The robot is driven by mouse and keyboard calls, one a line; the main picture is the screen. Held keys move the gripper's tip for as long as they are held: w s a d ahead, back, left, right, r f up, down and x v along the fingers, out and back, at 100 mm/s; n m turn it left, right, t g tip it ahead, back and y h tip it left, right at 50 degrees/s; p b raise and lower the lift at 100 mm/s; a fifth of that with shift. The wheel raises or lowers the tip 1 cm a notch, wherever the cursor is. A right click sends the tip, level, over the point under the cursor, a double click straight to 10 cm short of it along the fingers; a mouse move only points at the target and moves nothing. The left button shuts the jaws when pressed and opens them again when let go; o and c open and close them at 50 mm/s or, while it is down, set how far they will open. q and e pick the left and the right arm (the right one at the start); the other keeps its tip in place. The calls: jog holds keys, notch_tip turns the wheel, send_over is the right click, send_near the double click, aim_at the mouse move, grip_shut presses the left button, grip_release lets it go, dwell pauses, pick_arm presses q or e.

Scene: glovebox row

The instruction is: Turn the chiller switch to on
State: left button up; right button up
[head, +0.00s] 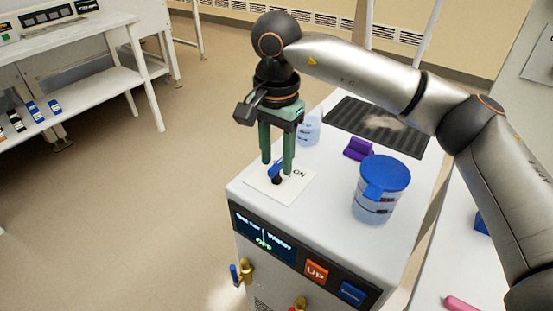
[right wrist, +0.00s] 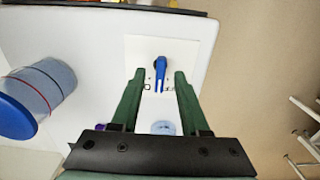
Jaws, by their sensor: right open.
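The chiller (head: 328,212) is a white box with a dark front panel. Its switch (head: 275,169) is a small blue lever on a white label plate (head: 258,184) on the top, with "ON" printed to the right. The green text on the front display (head: 262,240) seems to read OFF. My right gripper (head: 277,165) points down over the switch, its green fingers apart. In the right wrist view the blue lever (right wrist: 161,66) stands between the open fingertips (right wrist: 160,76), with a gap on both sides. My left gripper is out of view.
A blue-lidded jar (head: 380,190), a purple piece (head: 359,149), a small clear container (head: 307,130) and a black ribbed mat (head: 412,141) are on the chiller top. Brass fittings (head: 246,270) stick out of its front. The floor at the left is open, with a white bench (head: 70,90) beyond.

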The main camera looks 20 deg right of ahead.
jog(key=shift+f, duration=0.3)
grip_shut()
dwell(0.5)
